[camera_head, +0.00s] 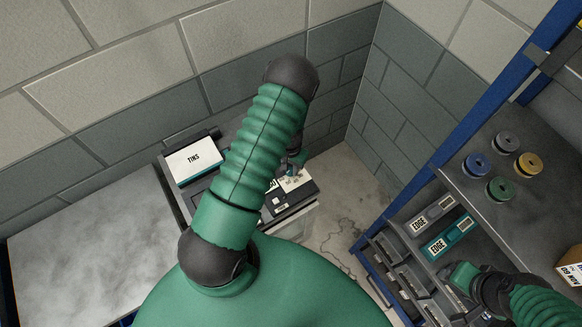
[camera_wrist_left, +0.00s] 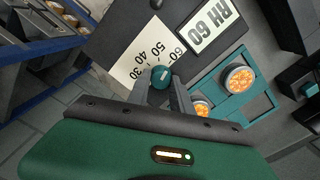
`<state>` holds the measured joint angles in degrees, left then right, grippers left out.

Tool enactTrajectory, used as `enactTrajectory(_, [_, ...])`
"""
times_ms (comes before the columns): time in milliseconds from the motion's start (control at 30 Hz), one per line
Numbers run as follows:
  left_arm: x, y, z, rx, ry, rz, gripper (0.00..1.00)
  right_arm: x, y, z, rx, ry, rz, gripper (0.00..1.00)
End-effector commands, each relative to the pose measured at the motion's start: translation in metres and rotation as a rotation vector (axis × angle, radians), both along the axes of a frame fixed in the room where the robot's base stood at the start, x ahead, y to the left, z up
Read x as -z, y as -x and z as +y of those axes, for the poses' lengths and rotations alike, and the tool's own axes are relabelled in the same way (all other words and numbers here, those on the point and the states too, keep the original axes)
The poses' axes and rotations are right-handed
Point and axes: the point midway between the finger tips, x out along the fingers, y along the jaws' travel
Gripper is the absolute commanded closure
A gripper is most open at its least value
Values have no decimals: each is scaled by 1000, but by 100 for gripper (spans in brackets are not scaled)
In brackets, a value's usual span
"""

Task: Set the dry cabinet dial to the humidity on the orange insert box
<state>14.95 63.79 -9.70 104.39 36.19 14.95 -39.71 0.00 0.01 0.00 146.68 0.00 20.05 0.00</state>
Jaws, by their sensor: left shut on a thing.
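In the left wrist view my left gripper (camera_wrist_left: 158,92) is shut on a small teal dial knob (camera_wrist_left: 161,76). The knob sits at the edge of a white scale card (camera_wrist_left: 136,66) with numbers from 30 to 60. A pale mark shows on the knob; I cannot tell exactly which number it points to. A sign reading RH 60 (camera_wrist_left: 211,26) is beside the scale. In the head view the left gripper (camera_head: 294,165) is partly behind my arm, at the dark dry cabinet (camera_head: 290,205). An orange-brown box (camera_head: 570,269) is cut off at the right edge; its label is hard to read.
A white TINS box (camera_head: 195,159) stands left of my arm. My right gripper (camera_head: 462,275) is by the shelf at lower right, near EDGE boxes (camera_head: 449,238). Several coloured spools (camera_head: 528,162) lie on the shelf. A teal tray (camera_wrist_left: 235,104) holds orange beads. A pale worktop (camera_head: 95,240) is clear.

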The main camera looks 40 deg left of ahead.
Motion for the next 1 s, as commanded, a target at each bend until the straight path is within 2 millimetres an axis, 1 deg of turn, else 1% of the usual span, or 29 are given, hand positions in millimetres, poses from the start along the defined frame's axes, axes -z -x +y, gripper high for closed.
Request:
enactTrajectory(167, [0,-2,3,-129,-4,-5,100,8,0,0,0,0,0,50])
enactTrajectory(500, [-1,-2,3,-448,-5,-6,100,20,0,0,0,0,0,50])
enactTrajectory(1000, [-2,-2,3,-923,-7,-7,100,29,0,0,0,0,0,50])
